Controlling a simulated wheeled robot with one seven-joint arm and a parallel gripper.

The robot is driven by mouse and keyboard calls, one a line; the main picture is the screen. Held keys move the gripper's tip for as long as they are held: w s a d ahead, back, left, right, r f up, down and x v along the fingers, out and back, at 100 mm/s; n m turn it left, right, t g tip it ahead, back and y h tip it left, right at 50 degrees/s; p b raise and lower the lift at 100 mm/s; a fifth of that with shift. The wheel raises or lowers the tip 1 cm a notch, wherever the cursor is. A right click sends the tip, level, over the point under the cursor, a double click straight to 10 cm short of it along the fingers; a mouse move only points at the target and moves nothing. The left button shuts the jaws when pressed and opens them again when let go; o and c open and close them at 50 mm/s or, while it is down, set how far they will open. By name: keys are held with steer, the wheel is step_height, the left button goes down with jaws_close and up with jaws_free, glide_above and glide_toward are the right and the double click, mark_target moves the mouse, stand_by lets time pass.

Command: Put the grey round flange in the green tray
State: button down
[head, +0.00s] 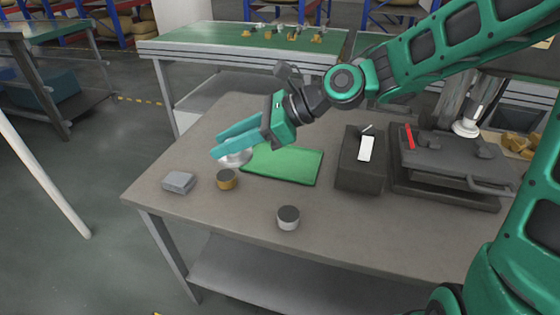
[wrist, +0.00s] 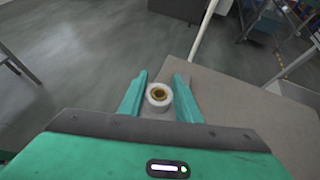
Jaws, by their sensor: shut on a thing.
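My gripper (head: 222,146) reaches left over the table and is shut on the grey round flange. The flange (head: 236,159) shows in the head view as a pale silver shape under the fingers, partly hidden by them. In the wrist view the flange (wrist: 153,104) is a pale ring with a brownish centre between the two teal fingers (wrist: 158,92). The green tray (head: 290,166) lies flat on the table just right of the fingers, and no object shows in it. I cannot tell how high the flange is above the table.
A brass-coloured cylinder (head: 227,181) and a grey block (head: 179,182) stand near the table's left end. A pale cylinder with a dark top (head: 288,219) stands in front. A dark box (head: 358,175) and a dark lidded unit (head: 445,165) stand right of the tray.

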steer(key=w+d+f+m+t+h, duration=0.1)
steer(key=w+d+f+m+t, duration=0.3)
steer(key=w+f+m, duration=0.15)
steer(key=m+t+h, duration=0.2)
steer(key=t, duration=0.2)
glide_above(280, 159)
step_height(280, 159, down, 9)
steer(key=shift+f, duration=2.1)
steer(key=shift+f, duration=0.1)
steer(key=c, duration=1.3)
jaws_free()
steer(key=v, duration=1.2)
steer(key=shift+w+r, duration=0.15)
steer(key=shift+r, duration=0.15)
